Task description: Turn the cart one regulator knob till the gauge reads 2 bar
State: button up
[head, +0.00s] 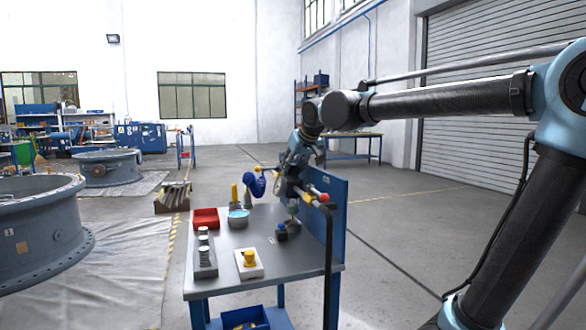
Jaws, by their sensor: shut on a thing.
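The cart (220,283) is a grey-topped, blue-framed workbench with an upright blue panel at its right. My gripper (293,212) points down over the right part of its top, close to a small dark block-like fitting (282,232). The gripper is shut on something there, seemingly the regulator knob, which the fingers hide. The gauge face and its reading cannot be made out.
A red bin (206,219), a light-blue bowl (238,218), a row of grey cylinders (204,250) and a yellow-topped piece (249,258) stand on the cart. A blue coiled object (257,184) rises behind. Large flanged valve bodies (35,235) stand left.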

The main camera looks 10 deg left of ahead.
jog(key=shift+d, duration=0.1)
dwell(0.3)
jog(key=o, duration=0.8)
jog(key=v, duration=1.1)
jog(key=shift+d+r, duration=0.3)
jog(key=shift+d, duration=0.1)
jog(key=shift+s, duration=0.1)
